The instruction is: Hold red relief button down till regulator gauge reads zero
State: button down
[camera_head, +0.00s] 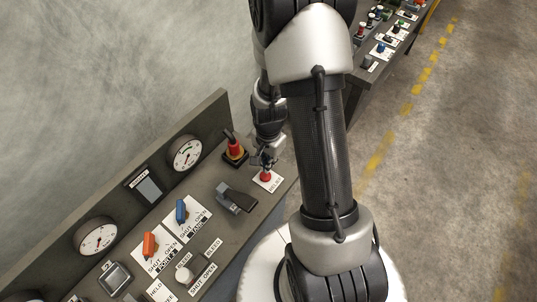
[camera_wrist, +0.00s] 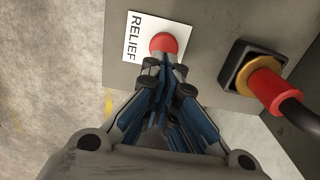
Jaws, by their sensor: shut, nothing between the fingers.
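The red relief button (camera_wrist: 164,43) sits on a white label reading RELIEF (camera_wrist: 134,40) in the wrist view. In the head view the button (camera_head: 265,176) is near the panel's right end. My gripper (camera_wrist: 160,66) is shut and empty, its tips right at the button's near edge; I cannot tell whether they touch or press it. The gripper also shows in the head view (camera_head: 264,163), just above the button.
A red connector with a black cable (camera_head: 234,148) stands close beside the button on the panel. A dark lever (camera_head: 236,198), a blue handle (camera_head: 181,211) and an orange handle (camera_head: 149,244) lie nearer the left. Another bench with controls (camera_head: 390,40) is further back.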

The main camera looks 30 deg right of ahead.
aim_at(265, 176)
jog(key=shift+f, duration=1.5)
jog(key=shift+b, duration=0.3)
